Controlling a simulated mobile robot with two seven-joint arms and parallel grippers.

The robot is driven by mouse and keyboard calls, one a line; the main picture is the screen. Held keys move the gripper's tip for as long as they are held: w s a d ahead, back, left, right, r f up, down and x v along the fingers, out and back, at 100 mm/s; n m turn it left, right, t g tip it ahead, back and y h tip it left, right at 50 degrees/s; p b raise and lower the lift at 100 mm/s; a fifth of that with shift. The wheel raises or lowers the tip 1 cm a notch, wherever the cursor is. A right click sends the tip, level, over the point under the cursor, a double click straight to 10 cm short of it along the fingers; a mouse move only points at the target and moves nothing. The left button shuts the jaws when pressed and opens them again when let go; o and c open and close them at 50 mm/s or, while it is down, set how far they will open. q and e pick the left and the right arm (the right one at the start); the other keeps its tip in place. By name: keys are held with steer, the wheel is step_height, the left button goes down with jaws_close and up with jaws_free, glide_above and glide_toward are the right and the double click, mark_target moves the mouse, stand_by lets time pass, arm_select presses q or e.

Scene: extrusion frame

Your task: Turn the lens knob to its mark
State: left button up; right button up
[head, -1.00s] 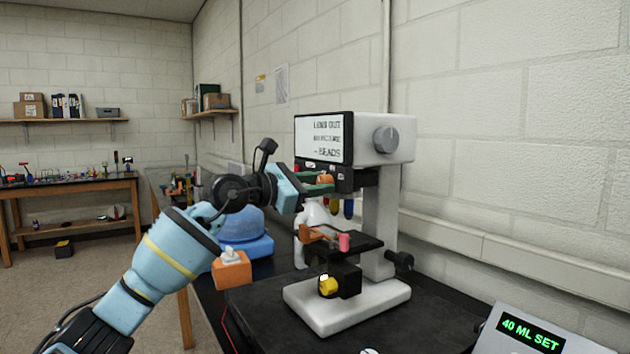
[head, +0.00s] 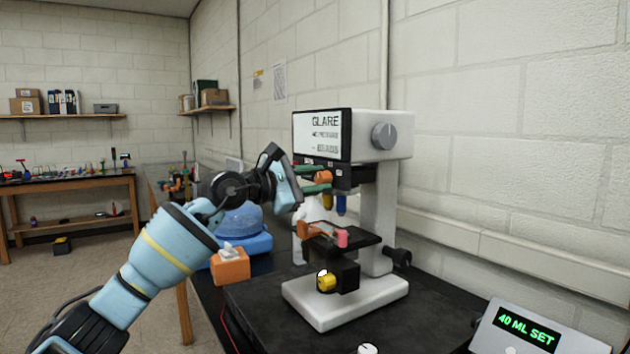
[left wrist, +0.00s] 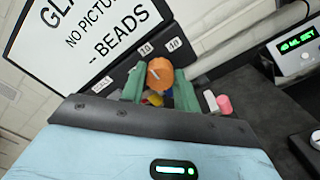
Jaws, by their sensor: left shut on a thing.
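The orange lens knob (head: 323,177) is on the front of the microscope's dark nosepiece, below the screen (head: 322,136). In the left wrist view the knob (left wrist: 160,73) has a pale line on its face. Small white labels, "10" (left wrist: 145,49) and "40" (left wrist: 174,44) among them, sit around it. My left gripper (head: 318,177) has its green fingers on either side of the knob and is shut on it. The screen reads "GLARE", "NO PICTURE", "- BEADS". My right gripper is out of view.
Below the knob is the black stage (head: 350,244) with an orange clip and a pink piece (head: 342,238). A yellow knob (head: 326,282) is lower down. An orange tissue box (head: 230,265) stands left; a box reading "40 ML SET" (head: 540,330) stands right.

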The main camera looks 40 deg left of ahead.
arm_select(q)
steer(key=o, duration=0.8)
steer(key=shift+o, duration=0.8)
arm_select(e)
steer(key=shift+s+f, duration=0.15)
arm_select(q)
steer(key=shift+s+a, duration=0.15)
steer(key=shift+s, duration=0.1)
steer(key=b+v, duration=0.2)
steer(key=v, duration=0.5)
steer(key=shift+s, duration=0.2)
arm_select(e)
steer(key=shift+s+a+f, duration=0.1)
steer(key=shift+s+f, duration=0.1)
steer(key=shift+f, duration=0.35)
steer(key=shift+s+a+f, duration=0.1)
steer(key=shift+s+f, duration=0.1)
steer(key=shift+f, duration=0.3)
